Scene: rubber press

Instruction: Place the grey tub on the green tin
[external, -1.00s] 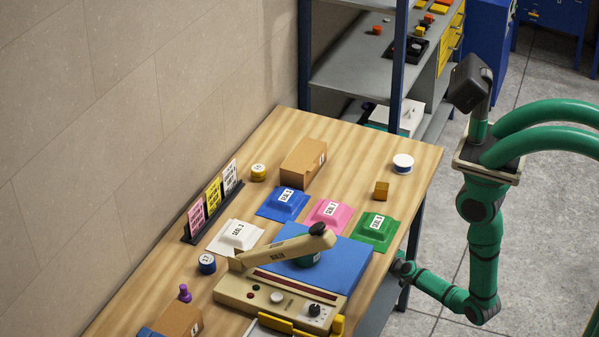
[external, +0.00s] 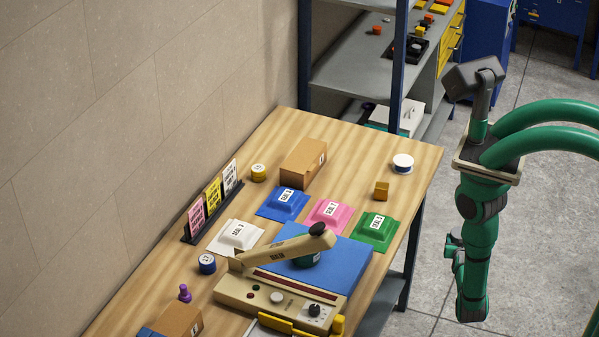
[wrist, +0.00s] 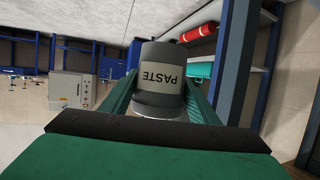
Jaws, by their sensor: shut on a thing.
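The grey tub (wrist: 157,78) has a pale label reading PASTE, upside down in the wrist view. My gripper (wrist: 160,100) is shut on it, with a green finger on each side. In the external view my forearm hangs right of the table, and I cannot make out the tub there. A dark green round thing (external: 307,258), probably the green tin, shows on the table under the beige press lever. The lever hides part of it. My gripper is well to the right of it, off the table.
The beige press (external: 270,300) and its raised lever (external: 283,246) stand by a blue board (external: 345,268). Coloured pads, a cardboard box (external: 303,162), a blue tin (external: 207,264), a yellow tin (external: 258,173) and a white tin (external: 403,163) occupy the table. A shelf rack (external: 350,75) stands behind.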

